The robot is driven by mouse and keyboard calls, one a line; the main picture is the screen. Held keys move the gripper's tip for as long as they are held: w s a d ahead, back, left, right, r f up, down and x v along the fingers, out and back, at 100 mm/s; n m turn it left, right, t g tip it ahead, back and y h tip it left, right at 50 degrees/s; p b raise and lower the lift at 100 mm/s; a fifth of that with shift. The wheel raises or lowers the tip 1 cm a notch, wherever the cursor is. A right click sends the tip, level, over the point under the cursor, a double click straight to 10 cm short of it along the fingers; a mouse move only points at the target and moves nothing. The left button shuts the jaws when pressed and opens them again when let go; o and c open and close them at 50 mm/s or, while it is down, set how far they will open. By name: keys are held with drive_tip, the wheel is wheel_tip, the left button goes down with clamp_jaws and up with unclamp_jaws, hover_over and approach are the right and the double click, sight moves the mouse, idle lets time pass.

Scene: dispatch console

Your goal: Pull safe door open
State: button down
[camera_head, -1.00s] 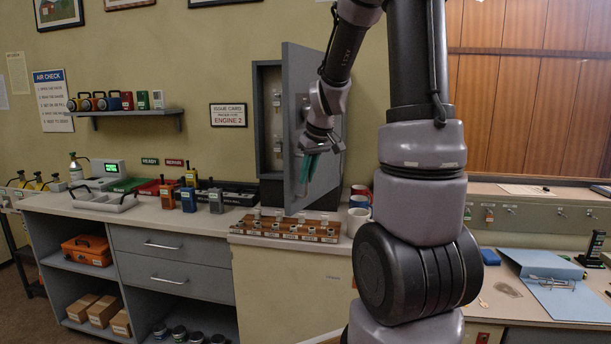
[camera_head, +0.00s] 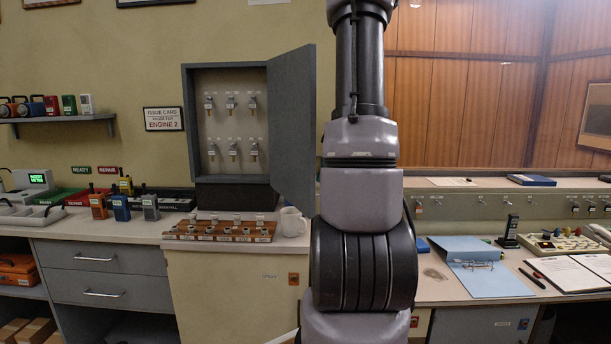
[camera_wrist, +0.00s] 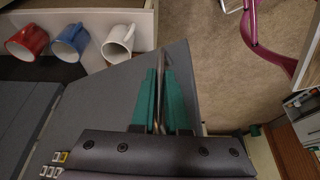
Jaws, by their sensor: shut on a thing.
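The safe (camera_head: 203,165) is a grey wall cabinet, with several keys hanging on hooks inside. Its grey door (camera_head: 292,120) is hinged on the right and stands wide open, swung out toward the camera. In the wrist view, my gripper (camera_wrist: 161,78) has teal fingers closed around a thin metal handle (camera_wrist: 161,62) on the grey door panel (camera_wrist: 110,95). My gripper is hidden in the head view, behind the door or my own arm.
A wooden rack (camera_head: 222,232) of labelled pieces sits on the counter below the safe. A white mug (camera_head: 292,222) stands beside it. Red (camera_wrist: 27,42), blue (camera_wrist: 70,42) and white (camera_wrist: 118,42) mugs show near the door in the wrist view.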

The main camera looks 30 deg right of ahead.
drive_tip(key=shift+w+d, duration=0.15)
drive_tip(key=shift+d, duration=0.9)
drive_tip(key=c, duration=0.9)
unclamp_jaws()
drive_tip(key=v, duration=1.1)
drive_tip(key=shift+w, duration=0.1)
